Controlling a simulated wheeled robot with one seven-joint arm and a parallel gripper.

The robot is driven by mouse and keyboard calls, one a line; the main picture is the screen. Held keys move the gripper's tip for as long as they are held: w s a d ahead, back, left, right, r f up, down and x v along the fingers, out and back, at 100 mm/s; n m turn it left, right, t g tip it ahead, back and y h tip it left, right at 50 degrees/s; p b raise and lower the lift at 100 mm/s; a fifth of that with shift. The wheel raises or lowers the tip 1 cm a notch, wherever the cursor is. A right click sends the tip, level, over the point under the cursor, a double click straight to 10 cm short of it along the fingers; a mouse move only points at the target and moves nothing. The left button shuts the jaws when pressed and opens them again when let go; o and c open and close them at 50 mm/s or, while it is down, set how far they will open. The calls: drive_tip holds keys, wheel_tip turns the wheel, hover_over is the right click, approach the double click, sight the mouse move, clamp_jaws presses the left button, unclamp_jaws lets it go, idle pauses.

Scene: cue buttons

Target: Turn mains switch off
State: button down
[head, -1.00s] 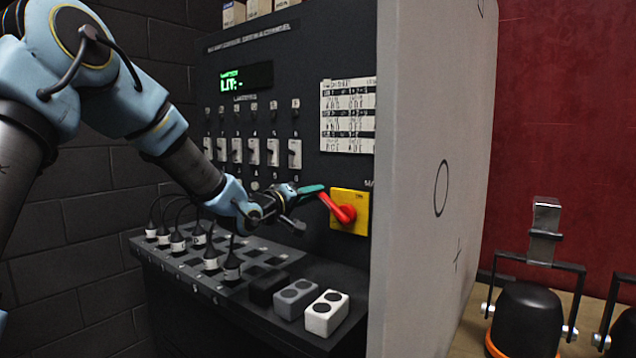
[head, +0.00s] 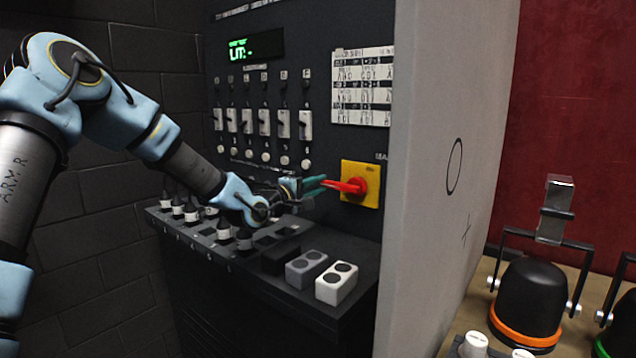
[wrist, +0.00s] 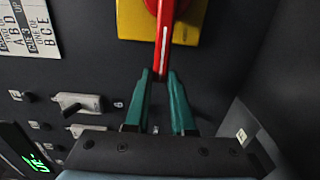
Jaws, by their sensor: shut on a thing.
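The mains switch is a red rotary handle (head: 347,186) on a yellow square plate (head: 372,172), at the lower right of the dark panel. In the head view the handle points left from its hub, close to level. My gripper (head: 322,183) with green fingers comes from the left and is shut on the handle's outer end. In the wrist view the red handle (wrist: 163,38) with a white line runs down between the green fingertips (wrist: 162,76). The yellow plate (wrist: 195,22) shows behind it. The plate's lettering is too small to read.
Rows of small switches (head: 264,120) and a green display (head: 250,47) sit on the panel. A grey side wall (head: 440,180) stands close right of the switch.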

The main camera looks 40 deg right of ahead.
drive_tip(key=shift+f, duration=0.1)
idle(0.3)
drive_tip(key=c, duration=0.8)
unclamp_jaws()
drive_tip(key=shift+o, duration=0.2)
drive_tip(key=b+v, duration=0.2)
drive_tip(key=v, duration=0.8)
drive_tip(key=shift+a+b, duration=0.35)
drive_tip(key=shift+s, duration=0.1)
